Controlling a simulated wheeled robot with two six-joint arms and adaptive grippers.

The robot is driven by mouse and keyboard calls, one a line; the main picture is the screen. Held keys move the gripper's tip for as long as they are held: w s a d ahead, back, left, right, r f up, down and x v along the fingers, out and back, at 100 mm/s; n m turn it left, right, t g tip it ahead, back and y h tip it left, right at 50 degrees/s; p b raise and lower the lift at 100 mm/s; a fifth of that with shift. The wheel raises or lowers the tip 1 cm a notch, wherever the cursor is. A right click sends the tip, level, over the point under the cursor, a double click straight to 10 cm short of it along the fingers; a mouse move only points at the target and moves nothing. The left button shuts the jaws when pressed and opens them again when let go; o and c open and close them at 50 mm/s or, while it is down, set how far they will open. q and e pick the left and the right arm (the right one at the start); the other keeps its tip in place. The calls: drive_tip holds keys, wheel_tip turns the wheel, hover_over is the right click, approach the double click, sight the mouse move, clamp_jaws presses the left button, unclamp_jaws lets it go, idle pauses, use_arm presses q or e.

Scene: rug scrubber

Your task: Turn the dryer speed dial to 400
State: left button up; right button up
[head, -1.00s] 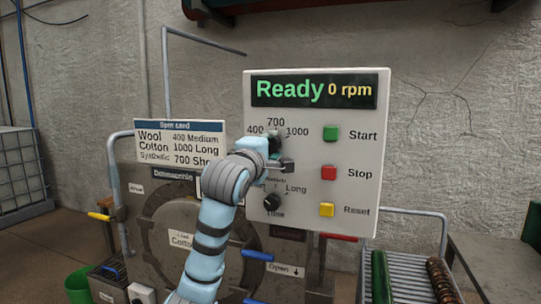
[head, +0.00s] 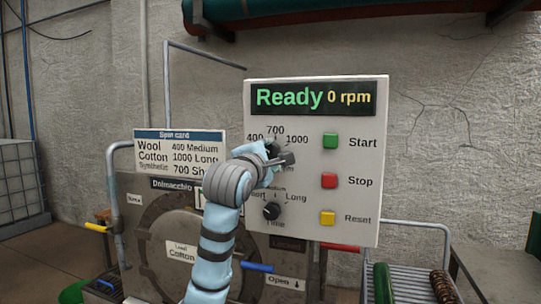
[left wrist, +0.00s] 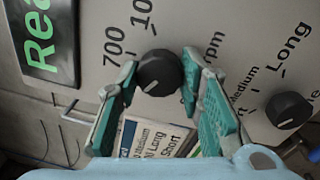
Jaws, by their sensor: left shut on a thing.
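The black speed dial (left wrist: 158,70) is on the white control panel (head: 358,175), below the 400, 700 and 1000 labels. In the left wrist view it sits between the fingertips of my left gripper (left wrist: 160,80), which is shut on it. A small pale mark shows at the dial's lower edge, on the side away from the 1000 label; the 400 label is not visible there. In the head view my gripper (head: 279,157) covers most of the dial. The display (head: 315,97) reads "Ready 0 rpm". My right gripper is not in view.
The time knob (head: 272,211) is just below, close to my wrist. Start (head: 331,140), Stop (head: 329,180) and Reset (head: 327,217) buttons line the panel's right. A spin card (head: 180,152) stands left of the panel. The dryer door (head: 165,235) and a roller rack (head: 412,285) are lower.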

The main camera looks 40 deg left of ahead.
use_arm(q)
drive_tip(key=o, duration=0.8)
drive_tip(key=shift+f, duration=0.2)
drive_tip(key=o, duration=0.4)
drive_tip(key=shift+r, duration=0.1)
drive_tip(key=shift+c, duration=0.2)
drive_tip(key=shift+s, duration=0.1)
drive_tip(key=v, duration=1.2)
